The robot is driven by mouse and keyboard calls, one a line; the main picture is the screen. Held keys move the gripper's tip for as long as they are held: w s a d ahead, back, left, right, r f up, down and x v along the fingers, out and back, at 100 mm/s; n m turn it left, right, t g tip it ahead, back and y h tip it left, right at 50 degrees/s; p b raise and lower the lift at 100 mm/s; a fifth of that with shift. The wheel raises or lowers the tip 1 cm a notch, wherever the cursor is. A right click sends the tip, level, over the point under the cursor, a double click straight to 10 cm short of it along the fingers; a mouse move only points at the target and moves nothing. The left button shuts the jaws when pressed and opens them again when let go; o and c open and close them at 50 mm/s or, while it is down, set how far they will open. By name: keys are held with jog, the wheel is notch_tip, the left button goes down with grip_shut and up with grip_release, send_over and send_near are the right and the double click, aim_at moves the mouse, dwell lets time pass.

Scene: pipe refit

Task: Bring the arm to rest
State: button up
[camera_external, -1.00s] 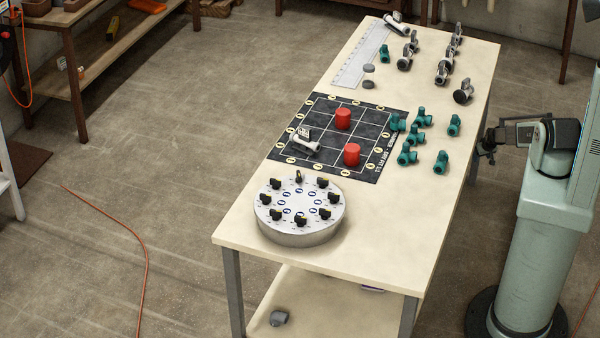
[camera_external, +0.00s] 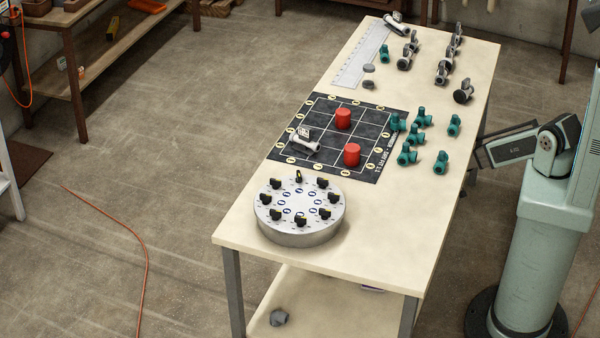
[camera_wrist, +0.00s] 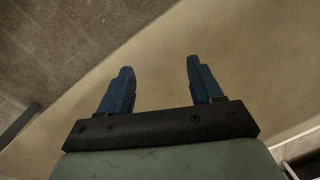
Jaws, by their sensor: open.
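My gripper shows in the wrist view (camera_wrist: 158,82) with its two blue fingers wide apart. Nothing is between them, and a bare pale surface lies beyond the fingertips. In the external view my arm is folded at the right, beside the right edge of the workbench (camera_external: 390,235). The fingers cannot be made out clearly there. My arm is apart from the parts on the bench top.
The bench bears a round dial plate (camera_external: 297,232) with black knobs, a dark grid mat (camera_external: 321,117) with two red cylinders (camera_external: 343,118) and a white fitting (camera_external: 305,143), several teal valves (camera_external: 441,162) and grey fittings (camera_external: 463,91).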

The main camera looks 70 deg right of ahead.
jog(key=s+a+r+n+g, duration=0.25)
jog(key=s+a, duration=0.35)
jog(key=a, duration=0.4)
jog(key=s+a+r+n+g, duration=0.1)
jog(key=s+a+r+g, duration=0.15)
jog(key=s+a, duration=0.65)
jog(key=s+a+n+g+h, duration=0.1)
jog(key=s+a, duration=0.2)
jog(key=s, duration=0.2)
jog(key=shift+a+r+g, duration=0.3)
jog(key=shift+a+g, duration=0.1)
dwell(1.3)
